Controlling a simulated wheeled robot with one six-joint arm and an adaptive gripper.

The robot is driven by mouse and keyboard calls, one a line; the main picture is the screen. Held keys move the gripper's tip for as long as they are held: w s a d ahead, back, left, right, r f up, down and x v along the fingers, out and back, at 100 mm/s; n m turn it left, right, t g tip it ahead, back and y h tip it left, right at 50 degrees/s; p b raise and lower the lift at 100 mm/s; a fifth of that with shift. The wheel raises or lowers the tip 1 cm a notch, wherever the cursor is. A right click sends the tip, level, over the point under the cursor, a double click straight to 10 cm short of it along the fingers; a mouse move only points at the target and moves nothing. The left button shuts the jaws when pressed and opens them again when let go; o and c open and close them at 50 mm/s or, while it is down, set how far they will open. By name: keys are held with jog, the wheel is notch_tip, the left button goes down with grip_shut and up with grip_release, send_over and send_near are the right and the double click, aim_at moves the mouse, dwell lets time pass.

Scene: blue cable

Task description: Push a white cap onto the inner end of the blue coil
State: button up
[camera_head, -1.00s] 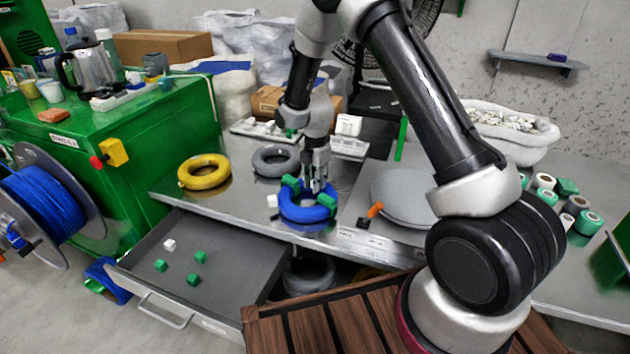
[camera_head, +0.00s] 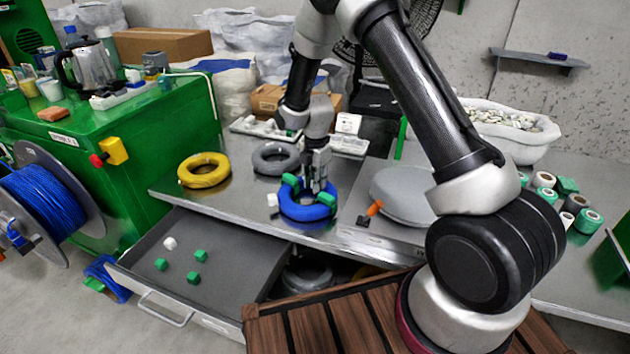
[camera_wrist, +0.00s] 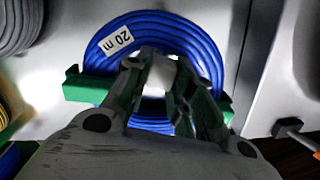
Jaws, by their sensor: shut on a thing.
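The blue coil (camera_head: 308,212) lies flat on the steel bench. In the wrist view the coil (camera_wrist: 150,30) shows a "20 m" label and green clips at its left and right sides. My gripper (camera_head: 317,186) is over the middle of the coil, pointing down. In the wrist view my gripper (camera_wrist: 160,78) is shut on a white cap (camera_wrist: 161,72). The inner end of the coil is hidden, so I cannot tell whether the cap touches it. Another white cap (camera_head: 272,200) shows at the coil's left edge. One more white cap (camera_head: 170,243) lies in the open drawer.
A yellow coil (camera_head: 204,170) and a grey coil (camera_head: 275,158) lie left of and behind the blue one.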

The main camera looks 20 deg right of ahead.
jog(key=shift+r, duration=0.1)
dwell(0.5)
jog(key=shift+r, duration=0.45)
jog(key=shift+f, duration=0.45)
dwell(1.9)
jog(key=shift+r, duration=0.45)
jog(key=shift+f, duration=0.65)
dwell(3.2)
jog(key=o, duration=0.4)
